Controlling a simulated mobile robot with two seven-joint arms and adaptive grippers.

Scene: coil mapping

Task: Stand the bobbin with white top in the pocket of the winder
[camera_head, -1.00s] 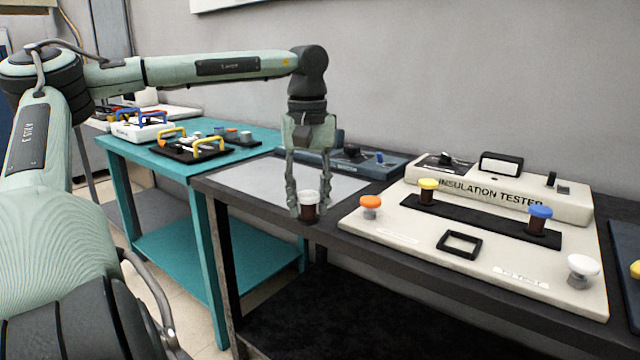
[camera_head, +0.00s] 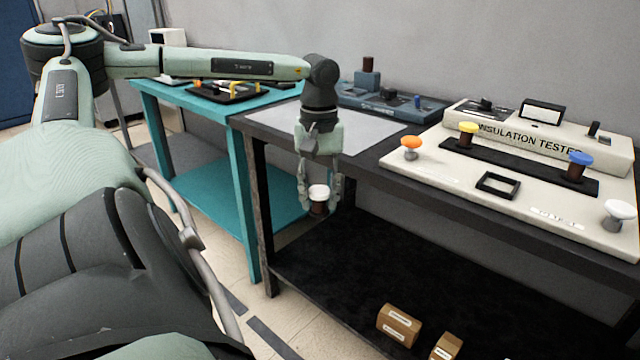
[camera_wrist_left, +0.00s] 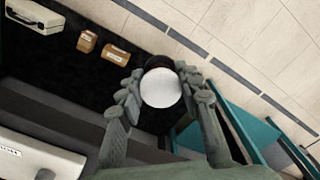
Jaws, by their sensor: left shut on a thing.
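The bobbin with white top (camera_head: 319,207) has a dark brown body and hangs roughly upright in my left gripper (camera_head: 319,198). The fingers are shut on it from both sides, in front of the dark table's front edge and clear of the tabletop. In the left wrist view its round white top (camera_wrist_left: 161,88) sits between the fingers. A blue-grey machine (camera_head: 392,104) at the back of the dark table has a raised block with a dark brown piece on it; it may be the winder, but its label is too small to read. I cannot make out an empty pocket. My right gripper is out of view.
The insulation tester (camera_head: 520,125) and its cream board fill the table's right, with orange (camera_head: 410,143), yellow (camera_head: 467,129), blue (camera_head: 580,159) and white (camera_head: 620,209) topped pieces. A grey mat (camera_head: 340,131) lies bare. Boxes (camera_head: 399,325) sit on the lower shelf. A teal table (camera_head: 170,92) stands left.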

